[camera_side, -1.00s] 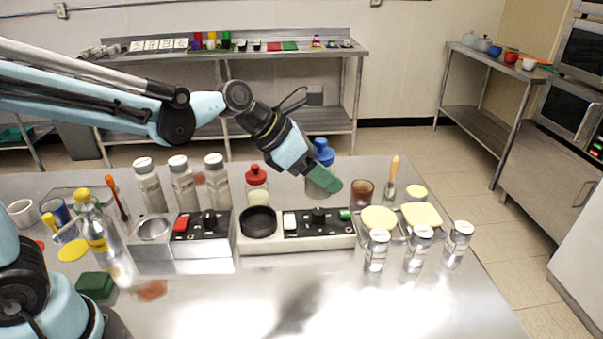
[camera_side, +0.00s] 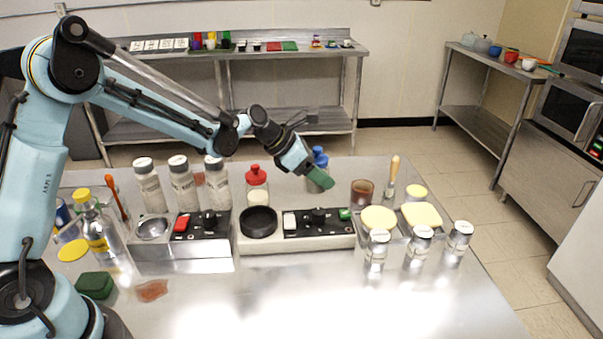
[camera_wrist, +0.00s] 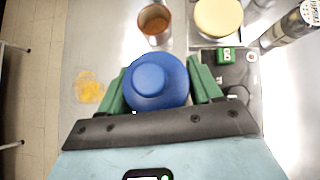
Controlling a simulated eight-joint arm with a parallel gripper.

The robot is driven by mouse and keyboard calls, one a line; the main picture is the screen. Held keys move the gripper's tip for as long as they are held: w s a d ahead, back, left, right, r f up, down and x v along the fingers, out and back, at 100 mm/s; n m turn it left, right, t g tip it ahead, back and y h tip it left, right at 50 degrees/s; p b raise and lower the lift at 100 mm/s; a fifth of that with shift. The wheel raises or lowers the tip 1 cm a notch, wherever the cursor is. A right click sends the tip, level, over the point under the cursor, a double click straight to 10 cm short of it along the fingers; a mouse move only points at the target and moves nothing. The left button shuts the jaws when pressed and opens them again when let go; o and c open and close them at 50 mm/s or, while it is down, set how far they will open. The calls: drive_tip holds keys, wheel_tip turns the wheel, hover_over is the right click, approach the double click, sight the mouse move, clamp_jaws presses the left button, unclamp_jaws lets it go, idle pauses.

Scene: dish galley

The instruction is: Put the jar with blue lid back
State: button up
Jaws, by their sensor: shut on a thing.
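The jar with the blue lid (camera_side: 319,154) is at the back of the steel table in the side view, right of the jar with the red lid (camera_side: 257,186). My gripper (camera_side: 318,178) covers most of its body. In the wrist view the round blue lid (camera_wrist: 156,82) sits between the two green fingers of my gripper (camera_wrist: 158,92). The gripper is shut on the jar. The side view does not show clearly whether the jar's base touches the table.
A brown glass (camera_side: 362,193) stands just right of the jar. The burner unit with black knob (camera_side: 318,216) is in front. Three grey-white canisters (camera_side: 181,184) stand to the left. An orange stain (camera_wrist: 89,88) lies on the table left of the jar in the wrist view.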

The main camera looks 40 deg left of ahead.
sight(315, 185)
drive_tip(key=shift+w+a+f, duration=0.55)
drive_tip(key=shift+a+f, duration=0.1)
drive_tip(key=shift+a, duration=0.15)
drive_tip(key=shift+f, duration=1.9)
drive_tip(key=o, duration=1.4)
drive_tip(key=shift+f, duration=0.15)
